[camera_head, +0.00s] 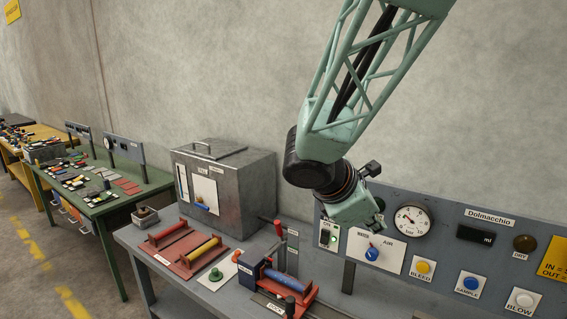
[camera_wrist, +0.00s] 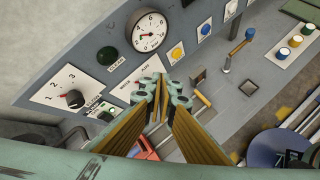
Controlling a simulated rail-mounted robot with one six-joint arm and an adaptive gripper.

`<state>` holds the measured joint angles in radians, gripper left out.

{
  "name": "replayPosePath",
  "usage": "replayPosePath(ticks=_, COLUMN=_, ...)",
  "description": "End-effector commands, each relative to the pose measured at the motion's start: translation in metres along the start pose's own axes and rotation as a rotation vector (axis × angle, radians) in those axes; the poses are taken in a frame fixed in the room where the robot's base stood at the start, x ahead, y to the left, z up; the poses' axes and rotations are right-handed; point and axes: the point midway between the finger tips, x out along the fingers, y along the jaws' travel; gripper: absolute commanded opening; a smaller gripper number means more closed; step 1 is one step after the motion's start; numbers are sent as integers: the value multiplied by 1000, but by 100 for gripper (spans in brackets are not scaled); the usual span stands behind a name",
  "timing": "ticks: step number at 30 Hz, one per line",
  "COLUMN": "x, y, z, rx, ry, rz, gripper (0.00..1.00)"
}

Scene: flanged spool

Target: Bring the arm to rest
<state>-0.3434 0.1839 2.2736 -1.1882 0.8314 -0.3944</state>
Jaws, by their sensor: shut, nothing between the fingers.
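My gripper (camera_head: 374,222) is held in the air in front of the grey control panel (camera_head: 470,262), near its AIR knob (camera_head: 372,254). It points down and is small and partly hidden by the wrist in the head view. In the wrist view my gripper (camera_wrist: 161,92) shows its two long fingers with the tips together and nothing held. Behind the tips are the panel and part of the bench. I cannot tell from these views how far the tips are from the panel.
A metal box (camera_head: 224,185) stands on the grey bench (camera_head: 150,245). A green table (camera_head: 110,200) stands left. The wall side above is clear.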

Motion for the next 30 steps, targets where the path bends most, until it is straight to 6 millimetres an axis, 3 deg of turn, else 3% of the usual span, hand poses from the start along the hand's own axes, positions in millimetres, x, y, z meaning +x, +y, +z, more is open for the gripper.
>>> replayPosePath(ticks=15, x=-32, y=-85, z=53, rx=395, ry=51, rz=-134, gripper=0)
replayPosePath(ticks=30, x=-69, y=-165, z=74, rx=764, ry=115, rz=-261, gripper=0)
